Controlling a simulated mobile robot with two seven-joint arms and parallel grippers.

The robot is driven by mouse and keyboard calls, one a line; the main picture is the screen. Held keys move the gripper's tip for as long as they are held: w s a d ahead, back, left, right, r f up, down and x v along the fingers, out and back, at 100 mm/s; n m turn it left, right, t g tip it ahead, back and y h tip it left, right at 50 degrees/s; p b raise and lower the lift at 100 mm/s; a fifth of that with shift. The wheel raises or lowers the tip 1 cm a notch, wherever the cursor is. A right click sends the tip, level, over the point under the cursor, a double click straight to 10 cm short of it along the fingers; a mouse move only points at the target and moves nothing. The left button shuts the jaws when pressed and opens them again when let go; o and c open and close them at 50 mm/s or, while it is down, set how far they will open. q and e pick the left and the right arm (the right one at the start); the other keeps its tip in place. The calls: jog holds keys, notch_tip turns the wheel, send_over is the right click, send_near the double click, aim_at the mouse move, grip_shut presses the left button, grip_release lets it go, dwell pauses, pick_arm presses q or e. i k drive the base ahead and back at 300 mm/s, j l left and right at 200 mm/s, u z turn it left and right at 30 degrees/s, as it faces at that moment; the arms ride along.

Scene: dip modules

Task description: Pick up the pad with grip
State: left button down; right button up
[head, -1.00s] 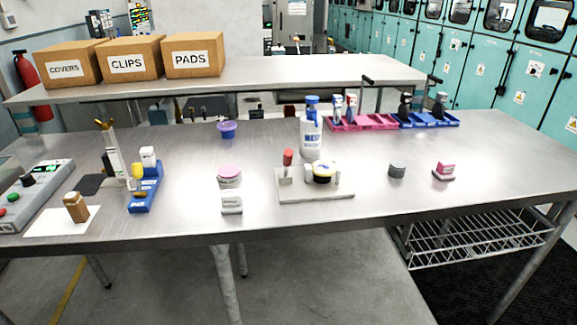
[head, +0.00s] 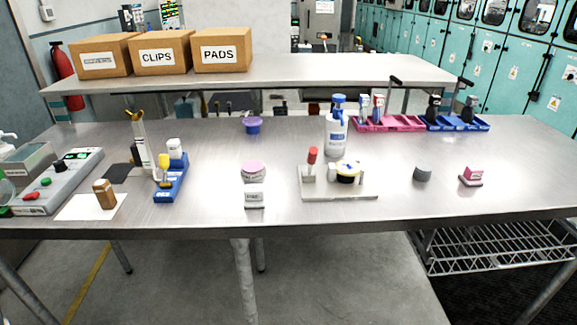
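Neither of my grippers is in view. No label marks out the pad with grip, and I cannot tell for sure which thing it is. A small pink block on a darker pink base (head: 471,176) sits on the right part of the steel table (head: 400,205). A short dark grey cylinder (head: 423,173) stands to its left. A wooden-coloured block with a narrower top (head: 104,194) stands on a white sheet (head: 75,208) at the left. A cardboard box labelled PADS (head: 222,52) sits on the raised shelf.
A white plate with a red-topped post (head: 338,195), a white bottle with a blue cap (head: 337,132), a pink-topped round container (head: 253,170) and a blue stand (head: 171,186) occupy the table. Pink (head: 388,124) and blue bins (head: 458,124) are at the back. The far right of the table is clear.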

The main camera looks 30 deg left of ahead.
aim_at(471, 175)
jog(key=u, duration=0.5)
jog(key=l+u, duration=0.2)
jog(key=u, duration=0.15)
jog(key=i+l+u, duration=0.1)
jog(key=l+u, duration=0.4)
jog(key=u, duration=0.15)
jog(key=k+l+u, duration=0.1)
jog(key=l+u, duration=0.35)
jog(key=l, duration=0.4)
jog(key=k+l+u, duration=0.1)
jog(key=l, duration=0.8)
jog(key=k+u, duration=0.05)
